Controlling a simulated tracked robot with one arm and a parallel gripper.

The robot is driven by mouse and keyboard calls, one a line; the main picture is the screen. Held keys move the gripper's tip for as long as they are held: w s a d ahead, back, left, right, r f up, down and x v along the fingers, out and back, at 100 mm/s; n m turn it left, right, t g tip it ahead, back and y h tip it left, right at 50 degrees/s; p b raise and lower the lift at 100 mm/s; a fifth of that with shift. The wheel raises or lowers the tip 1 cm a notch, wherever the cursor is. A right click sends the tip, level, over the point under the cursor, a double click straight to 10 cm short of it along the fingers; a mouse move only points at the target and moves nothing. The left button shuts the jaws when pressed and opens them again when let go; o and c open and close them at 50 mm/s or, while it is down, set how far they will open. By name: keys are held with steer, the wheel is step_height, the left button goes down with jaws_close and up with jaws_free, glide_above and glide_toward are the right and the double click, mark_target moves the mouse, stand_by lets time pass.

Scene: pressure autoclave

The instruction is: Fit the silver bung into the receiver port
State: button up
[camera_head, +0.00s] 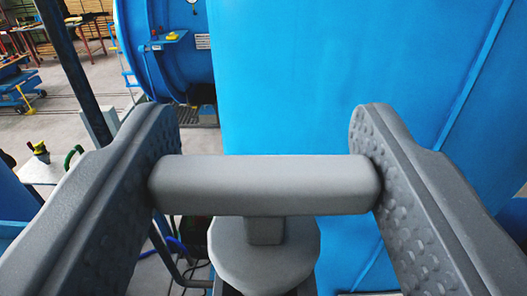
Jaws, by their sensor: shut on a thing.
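My gripper (265,184) fills the lower part of the view, with one grey dimpled finger on each side. It is shut on the ends of a grey crossbar, the T-shaped handle of the silver bung (264,252). A short stem joins the bar to the bung's round grey top just below it. The bung's lower part is hidden under that top and cut off by the bottom edge. I cannot make out the receiver port in this view.
A large blue vessel wall (350,75) stands close ahead and to the right. A blue round-ended vessel (165,50) with a gauge is at the upper left. A dark post, a small table (45,170) and cables lie at left. Open floor (75,85) shows farther back.

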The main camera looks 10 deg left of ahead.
steer(key=shift+f+b, duration=1.15)
steer(key=shift+f, duration=0.15)
steer(key=o, duration=1.1)
steer(key=b+v, duration=0.2)
steer(key=v, duration=1.1)
steer(key=shift+s+d, duration=0.15)
steer(key=shift+s, duration=0.25)
steer(key=shift+f, duration=0.15)
steer(key=w+d+f+m+h+b, duration=0.1)
steer(key=d+h, duration=0.1)
steer(key=d, duration=0.7)
steer(key=w+d+f+m+h+b, duration=0.1)
steer(key=w+d, duration=0.1)
steer(key=d, duration=0.7)
steer(key=s+d+f, duration=0.1)
steer(key=d+f, duration=0.1)
steer(key=d, duration=0.3)
steer(key=s+d+f+g+h+b, duration=0.1)
steer(key=d+f, duration=0.2)
steer(key=d, duration=0.3)
steer(key=s+d+f+g+b, duration=0.1)
steer(key=d+f, duration=0.1)
steer(key=d, duration=0.3)
steer(key=shift+d+f+m, duration=0.25)
steer(key=shift+d+m, duration=0.1)
steer(key=shift+m, duration=0.05)
